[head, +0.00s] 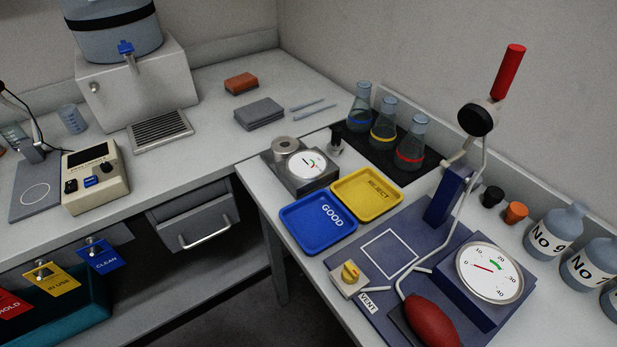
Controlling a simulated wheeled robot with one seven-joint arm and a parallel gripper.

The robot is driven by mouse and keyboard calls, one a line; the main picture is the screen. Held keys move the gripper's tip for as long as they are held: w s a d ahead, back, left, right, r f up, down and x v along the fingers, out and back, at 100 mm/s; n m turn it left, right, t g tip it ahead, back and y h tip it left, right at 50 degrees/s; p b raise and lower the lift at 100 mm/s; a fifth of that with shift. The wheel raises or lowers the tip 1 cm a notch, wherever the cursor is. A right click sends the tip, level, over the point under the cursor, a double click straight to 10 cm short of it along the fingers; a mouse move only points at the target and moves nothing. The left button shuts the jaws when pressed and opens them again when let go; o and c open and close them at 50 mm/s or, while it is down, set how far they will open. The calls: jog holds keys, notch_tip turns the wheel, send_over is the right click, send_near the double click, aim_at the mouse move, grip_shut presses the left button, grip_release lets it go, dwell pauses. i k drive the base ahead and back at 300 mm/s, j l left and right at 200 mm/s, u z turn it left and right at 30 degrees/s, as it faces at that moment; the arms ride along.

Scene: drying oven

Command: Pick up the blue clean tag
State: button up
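The blue clean tag (103,258) hangs on a small metal hook at the front edge of the left bench, at the lower left of the head view. It faces outward with the white word CLEAN on it. A yellow IN USE tag (49,282) hangs to its left, and a red tag reading HOLD (12,312) hangs further left, cut by the picture edge. My gripper is not in view, so I cannot see where it is or what it holds.
A grey drawer (193,215) with a handle sits under the bench, right of the clean tag. A teal bin (85,318) stands below the tags. The right bench (262,205) holds blue and yellow trays, flasks, gauges and bottles. The floor between benches looks open.

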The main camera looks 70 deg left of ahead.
aim_at(105, 261)
jog(key=k+j+u, duration=0.15)
jog(key=k+u, duration=0.45)
jog(key=u, duration=2.1)
jog(key=k+l+u, duration=0.1)
jog(key=l+u, duration=0.25)
jog(key=k+l+u, duration=0.15)
jog(key=l+u, duration=0.2)
jog(key=l, duration=0.2)
jog(key=i+l, duration=0.15)
jog(key=j+u, duration=0.4)
jog(key=j, duration=0.95)
